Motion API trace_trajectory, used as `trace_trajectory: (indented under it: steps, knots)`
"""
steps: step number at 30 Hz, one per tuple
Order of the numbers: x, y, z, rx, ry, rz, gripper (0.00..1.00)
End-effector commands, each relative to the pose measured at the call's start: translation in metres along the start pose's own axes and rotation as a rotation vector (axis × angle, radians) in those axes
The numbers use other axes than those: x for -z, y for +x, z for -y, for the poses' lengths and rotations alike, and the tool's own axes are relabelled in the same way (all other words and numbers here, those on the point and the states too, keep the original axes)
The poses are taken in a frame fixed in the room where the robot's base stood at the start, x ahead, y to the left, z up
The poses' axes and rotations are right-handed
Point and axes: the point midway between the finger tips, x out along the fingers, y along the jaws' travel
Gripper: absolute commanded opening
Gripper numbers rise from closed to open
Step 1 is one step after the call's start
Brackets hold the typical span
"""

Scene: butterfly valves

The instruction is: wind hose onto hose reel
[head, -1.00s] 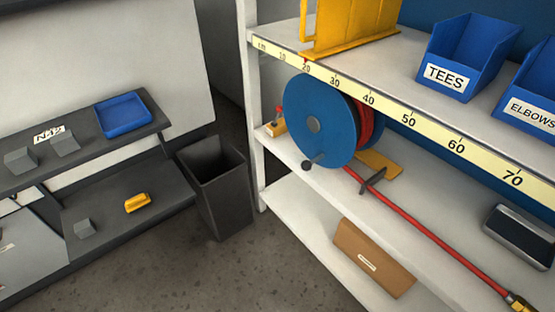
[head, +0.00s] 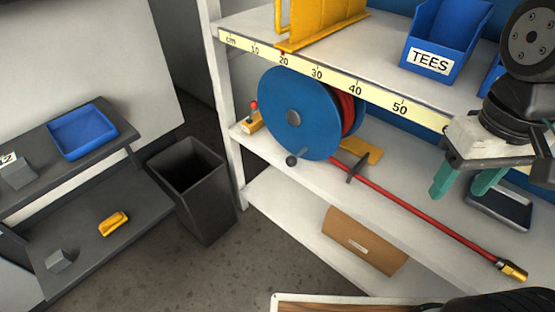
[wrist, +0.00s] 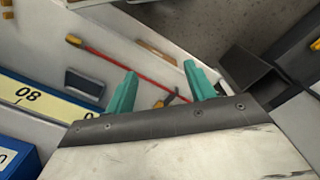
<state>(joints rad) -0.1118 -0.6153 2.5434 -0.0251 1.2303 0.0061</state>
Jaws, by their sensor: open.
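The blue hose reel (head: 285,100) stands on the middle shelf, with red hose (head: 425,217) wound on its drum. A dark crank knob (head: 291,160) sticks out from its front disc. The hose runs right from the reel past a dark guide (head: 356,168) along the shelf to a brass end (head: 512,271). My gripper (head: 454,198) is open and empty, with teal fingers, to the right of the reel and apart from it. The wrist view shows both fingers (wrist: 160,70), the hose (wrist: 115,60) and its brass end (wrist: 73,40); I cannot make out the reel there.
The upper shelf (head: 405,85) carries a scale strip, a yellow rack (head: 320,22) and a blue TEES bin (head: 440,35). A grey device (head: 500,208) lies on the middle shelf behind the hose. A cardboard box (head: 362,240) is below. A dark bin (head: 195,190) stands left.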

Motion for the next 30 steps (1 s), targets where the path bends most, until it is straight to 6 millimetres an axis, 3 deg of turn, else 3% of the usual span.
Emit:
trace_trajectory:
  steps: [8,20,26,30]
  knots:
    - [0.043,0.048,0.026,-0.18,-0.304,0.29,0.54]
    - [0.122,0.129,0.058,-0.64,-0.806,0.599,0.54]
    - [0.167,0.181,0.09,-0.928,-1.089,0.695,0.54]
    - [0.198,0.224,0.121,-1.151,-1.299,0.727,0.54]
